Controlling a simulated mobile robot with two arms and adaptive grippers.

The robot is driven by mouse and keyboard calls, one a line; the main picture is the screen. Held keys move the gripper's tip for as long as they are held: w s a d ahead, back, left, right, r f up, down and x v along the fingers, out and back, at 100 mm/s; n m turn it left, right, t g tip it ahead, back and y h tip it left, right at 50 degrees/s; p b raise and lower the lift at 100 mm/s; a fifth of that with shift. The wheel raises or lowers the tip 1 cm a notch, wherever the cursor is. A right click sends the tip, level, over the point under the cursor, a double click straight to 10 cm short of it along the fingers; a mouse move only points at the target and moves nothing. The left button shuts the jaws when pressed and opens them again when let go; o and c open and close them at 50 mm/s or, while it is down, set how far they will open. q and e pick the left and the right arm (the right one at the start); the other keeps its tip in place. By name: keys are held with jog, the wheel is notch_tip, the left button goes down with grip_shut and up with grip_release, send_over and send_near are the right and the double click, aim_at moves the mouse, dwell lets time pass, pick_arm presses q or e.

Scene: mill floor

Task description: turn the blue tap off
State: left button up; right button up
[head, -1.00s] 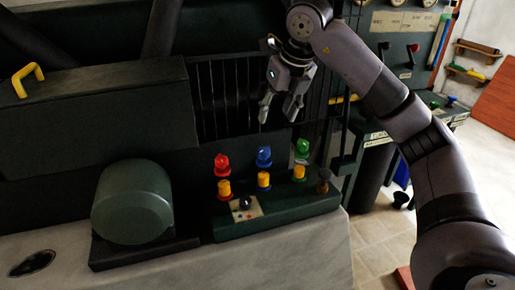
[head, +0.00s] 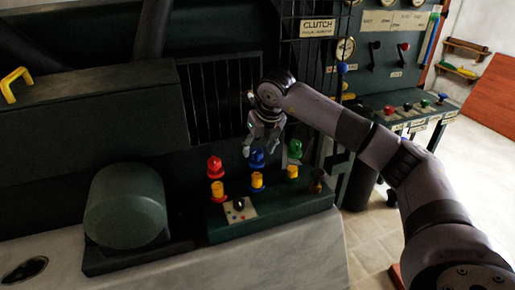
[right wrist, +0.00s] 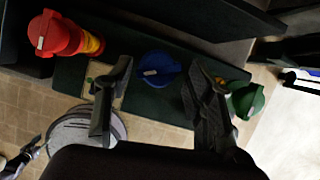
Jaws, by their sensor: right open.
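The blue tap (head: 257,160) stands on a dark green block (head: 275,222), above a yellow collar (head: 257,180), between a red tap (head: 215,167) and a green tap (head: 295,149). My right gripper (head: 259,151) is open, pointing down just above the blue tap and partly in front of it. In the right wrist view the blue tap (right wrist: 158,69) shows in the gap between the two fingers (right wrist: 157,82), with a pale mark on its top. I cannot tell whether a finger touches it. My left gripper is not in view.
The red tap (right wrist: 55,35) and green tap (right wrist: 245,101) flank the fingers closely. A small plate with a black knob (head: 240,206) sits in front. A rounded green housing (head: 126,207) is at left, a barred grille (head: 215,100) behind, a labelled control panel (head: 400,60) at back right.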

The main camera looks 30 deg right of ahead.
jog(key=shift+w+f, duration=0.25)
jog(key=shift+f, duration=0.35)
jog(key=shift+c, duration=0.6)
jog(key=c, duration=1)
jog(key=shift+a+r+m+g+h, duration=0.15)
jog(key=shift+m+h, duration=0.35)
jog(key=shift+m, duration=0.9)
jog(key=shift+f+m+g+h, duration=0.15)
jog(key=shift+m+h, duration=0.35)
jog(key=shift+m, duration=0.9)
jog(key=shift+r, duration=0.1)
